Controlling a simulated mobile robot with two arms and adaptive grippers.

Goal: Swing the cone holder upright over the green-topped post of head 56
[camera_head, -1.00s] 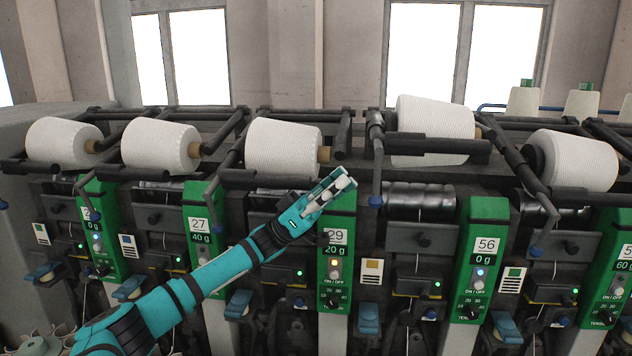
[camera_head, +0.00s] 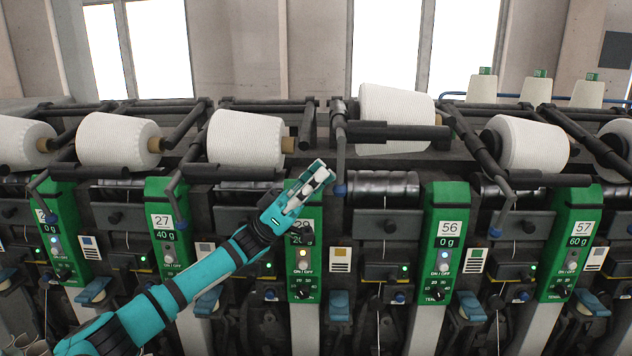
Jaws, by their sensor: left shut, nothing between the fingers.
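The green-topped post of head 56 (camera_head: 447,240) stands right of centre, its display reading 0 g. To its left, a white yarn cone (camera_head: 395,118) sits raised above a dark drum (camera_head: 383,187). Its dark cone holder (camera_head: 341,130) has a lever hanging down to a blue knob (camera_head: 340,190). The cone is tilted slightly and not over the post. My left gripper (camera_head: 322,172) is shut and empty, just left of the blue knob, in front of the top of post 29. I cannot tell whether it touches the knob. My right gripper is not in view.
Post 29 (camera_head: 304,262) is partly hidden by my left gripper. Post 27 (camera_head: 166,222) and post 57 (camera_head: 578,240) stand to either side. Other cones (camera_head: 247,138) (camera_head: 530,143) and their levers with blue knobs crowd the row. Spare cones (camera_head: 537,90) stand behind on the right.

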